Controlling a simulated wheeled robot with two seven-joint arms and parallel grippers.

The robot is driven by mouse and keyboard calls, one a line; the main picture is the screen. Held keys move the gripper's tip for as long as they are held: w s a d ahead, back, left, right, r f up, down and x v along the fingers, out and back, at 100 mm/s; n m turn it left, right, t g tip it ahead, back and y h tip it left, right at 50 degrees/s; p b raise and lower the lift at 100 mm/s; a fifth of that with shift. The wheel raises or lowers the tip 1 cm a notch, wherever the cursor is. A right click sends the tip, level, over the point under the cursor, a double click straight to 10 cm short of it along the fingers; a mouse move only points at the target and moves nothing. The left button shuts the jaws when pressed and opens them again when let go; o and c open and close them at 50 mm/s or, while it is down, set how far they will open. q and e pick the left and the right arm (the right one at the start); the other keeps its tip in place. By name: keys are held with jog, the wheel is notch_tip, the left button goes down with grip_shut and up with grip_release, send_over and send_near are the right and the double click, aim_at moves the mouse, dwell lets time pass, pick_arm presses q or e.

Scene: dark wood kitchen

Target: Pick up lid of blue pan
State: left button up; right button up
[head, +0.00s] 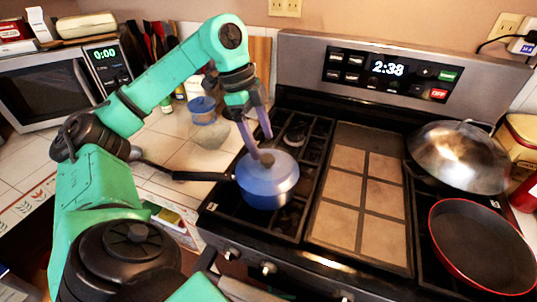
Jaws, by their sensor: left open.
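The blue pan (266,197) sits on the left burner grate of the stove, its long dark handle pointing left. Its bluish lid (280,168) rests on top, with a small dark knob at its middle. My left gripper (260,146) reaches down from above, its two fingers parted at the lid's knob. Whether the fingers touch the knob I cannot tell. The lid is seated on the pan. My right gripper is not in view.
A red-rimmed frying pan (482,245) and a domed metal wok lid (458,157) occupy the stove's right side. A flat griddle (358,195) lies in the middle. A microwave (60,88) and a blue-lidded container (202,110) stand on the tiled counter at left.

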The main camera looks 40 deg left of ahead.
aim_at(267, 157)
pick_arm(q)
jog(key=x, duration=0.4)
jog(key=shift+s+f, duration=0.15)
jog(key=shift+f, duration=0.2)
jog(key=shift+c, duration=0.9)
jog(key=c, duration=1)
grip_shut()
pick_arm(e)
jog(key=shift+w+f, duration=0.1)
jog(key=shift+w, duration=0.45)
